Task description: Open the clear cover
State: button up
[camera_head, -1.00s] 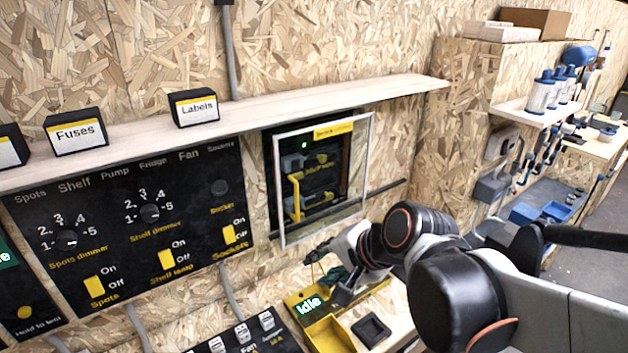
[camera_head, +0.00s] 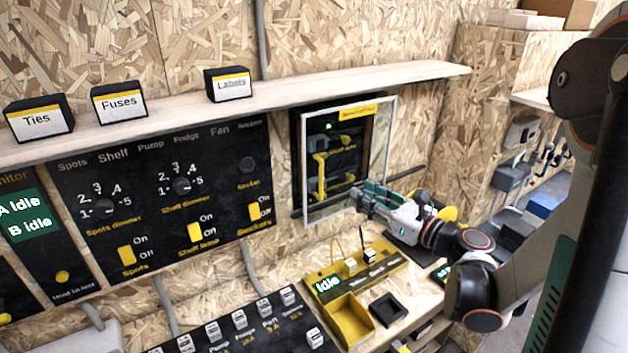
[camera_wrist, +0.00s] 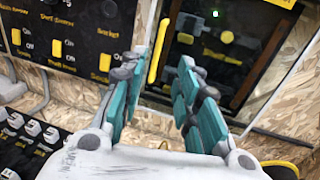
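The clear cover (camera_head: 390,150) is a pale-framed see-through panel over a black box on the wall, with a yellow label at its top. It looks closed or nearly so; I cannot tell exactly. Behind it are dark parts, a green light and a yellow upright bar (camera_head: 320,177). My gripper (camera_head: 358,195) is in front of the cover's lower right part. The cover's frame (camera_wrist: 277,75) and the yellow bar (camera_wrist: 160,50) show beyond the fingers; contact cannot be told.
A wooden shelf (camera_head: 170,117) with labelled black boxes runs above. A black switch panel (camera_head: 150,215) is to the left. Below are a yellow tray (camera_head: 348,318) and a black socket panel (camera_head: 240,325). A side wall with tools stands to the right.

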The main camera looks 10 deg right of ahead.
jog(key=b+x, duration=0.1)
jog(key=x, duration=1.2)
jog(key=shift+w+a+b, duration=0.2)
jog(key=shift+w+b, duration=0.05)
jog(key=shift+b, duration=0.05)
jog(key=shift+c, duration=0.6)
grip_shut()
